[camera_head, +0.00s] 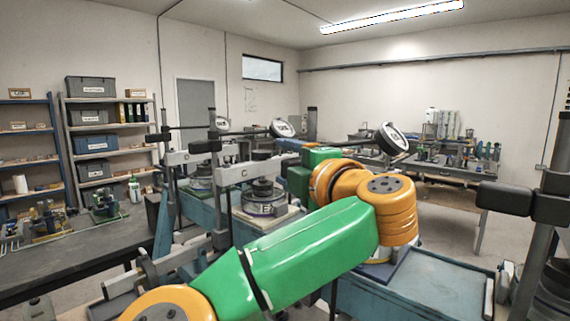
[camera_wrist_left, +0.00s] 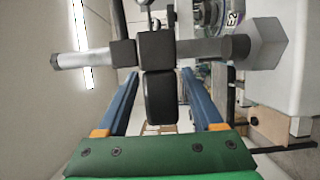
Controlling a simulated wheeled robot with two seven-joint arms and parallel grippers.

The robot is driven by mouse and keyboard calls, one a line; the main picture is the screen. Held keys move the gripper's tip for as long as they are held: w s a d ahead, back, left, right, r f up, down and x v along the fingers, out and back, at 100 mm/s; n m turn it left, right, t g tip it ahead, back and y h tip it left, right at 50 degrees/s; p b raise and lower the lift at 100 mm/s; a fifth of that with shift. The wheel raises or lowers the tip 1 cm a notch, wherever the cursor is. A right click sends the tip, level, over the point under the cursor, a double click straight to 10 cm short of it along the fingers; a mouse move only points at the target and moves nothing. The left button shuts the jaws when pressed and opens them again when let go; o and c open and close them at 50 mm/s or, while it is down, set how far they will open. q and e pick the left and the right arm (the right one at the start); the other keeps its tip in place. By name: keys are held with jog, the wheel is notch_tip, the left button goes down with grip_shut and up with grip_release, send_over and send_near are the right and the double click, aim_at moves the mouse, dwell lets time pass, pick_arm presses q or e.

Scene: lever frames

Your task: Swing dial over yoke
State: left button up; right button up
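Round white-faced dials on dark rods show in the head view, one at the centre (camera_head: 282,128) and one further right (camera_head: 391,138). Which dial and yoke the task means I cannot tell. A grey lever arm (camera_head: 240,174) reaches over a round labelled base (camera_head: 264,203). My left gripper (camera_wrist_left: 160,82) is open in the wrist view, its blue fingers on either side of a black block (camera_wrist_left: 160,98) with visible gaps. The block hangs by a grey bar (camera_wrist_left: 200,47) with a hexagonal end. My forearm hides much of the frame in the head view. My right gripper is not in view.
A post with a black-ended arm (camera_head: 505,198) stands at the right edge. A blue bench top (camera_head: 435,283) is mostly bare at the front right. A dark bench (camera_head: 75,255) with small fixtures stands left, shelves (camera_head: 105,145) behind it. A cluttered bench (camera_head: 450,170) is at the back.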

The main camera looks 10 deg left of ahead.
pick_arm(q)
jog(key=shift+s+d+f, duration=0.1)
jog(key=shift+f, duration=0.05)
pick_arm(e)
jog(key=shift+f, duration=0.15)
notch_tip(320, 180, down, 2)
jog(key=b, duration=0.2)
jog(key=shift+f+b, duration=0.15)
jog(key=shift+b, duration=0.15)
pick_arm(q)
jog(key=v, duration=0.7)
